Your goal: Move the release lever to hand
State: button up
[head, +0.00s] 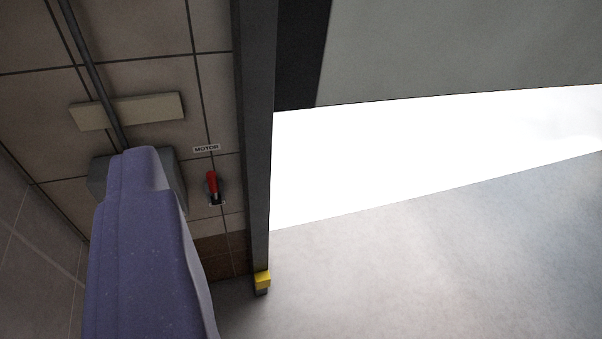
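The release lever (212,185) has a red handle on a small dark and pale plate. It is on the tiled wall, just left of the dark door post. Its handle points up, under a white label (206,148) reading MOTOR. No hand position mark is legible. A large purple part of mine (145,250) fills the lower left. Its upper end is left of the lever, with a gap between them in the picture. I cannot make out fingertips on it, or anything held.
A grey panel (450,45) hangs above a bright opening; open floor lies right.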

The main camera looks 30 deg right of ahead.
aim_at(213, 186)
jog(key=z, duration=0.2)
jog(key=i+u, duration=0.45)
jog(key=i, duration=0.45)
